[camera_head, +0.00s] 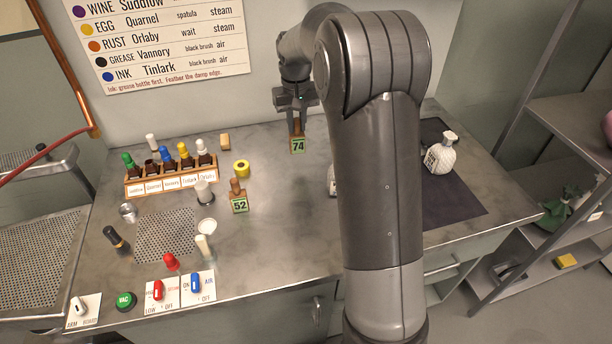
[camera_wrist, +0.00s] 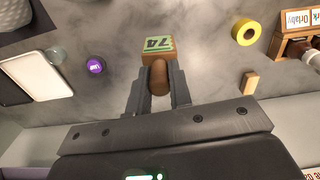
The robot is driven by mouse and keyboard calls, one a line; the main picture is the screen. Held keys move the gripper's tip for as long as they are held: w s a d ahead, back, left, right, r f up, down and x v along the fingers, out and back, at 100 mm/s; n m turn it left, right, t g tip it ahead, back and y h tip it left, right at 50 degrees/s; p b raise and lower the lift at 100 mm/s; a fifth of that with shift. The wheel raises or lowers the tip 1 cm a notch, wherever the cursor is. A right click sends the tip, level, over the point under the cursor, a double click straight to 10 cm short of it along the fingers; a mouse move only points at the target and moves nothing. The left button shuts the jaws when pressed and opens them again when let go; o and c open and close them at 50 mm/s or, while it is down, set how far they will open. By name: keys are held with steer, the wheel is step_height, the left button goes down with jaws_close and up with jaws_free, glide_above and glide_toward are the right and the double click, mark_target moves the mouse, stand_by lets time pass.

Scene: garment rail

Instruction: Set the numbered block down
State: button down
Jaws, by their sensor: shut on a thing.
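The numbered block (camera_head: 298,145) is a small wooden block with a green-edged label reading 74. In the wrist view the same block (camera_wrist: 158,47) has a rounded brown wooden handle. My gripper (camera_head: 296,126) is shut on that handle, with one finger on each side, as the wrist view shows at the fingers (camera_wrist: 159,90). The block is over the back middle of the grey bench (camera_head: 285,225). I cannot tell whether its underside touches the bench. A second block (camera_head: 239,202), labelled 52, stands on the bench to the left and nearer the front.
A wooden rack (camera_head: 172,181) of several bottles stands at left. A yellow tape roll (camera_head: 241,168) and a small wooden piece (camera_head: 225,141) lie between rack and block. My arm hides part of the right side, near the dark mat (camera_head: 460,200) and white bottle (camera_head: 441,153). Bench right of block 52 is clear.

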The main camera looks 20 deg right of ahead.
steer(key=s+d+r+n, duration=0.1)
steer(key=s+r, duration=0.3)
steer(key=s, duration=0.8)
step_height(320, 180, down, 10)
steer(key=shift+w+d, duration=0.2)
steer(key=shift+w, duration=0.05)
steer(key=shift+f, duration=0.15)
steer(key=c, duration=1.3)
jaws_free()
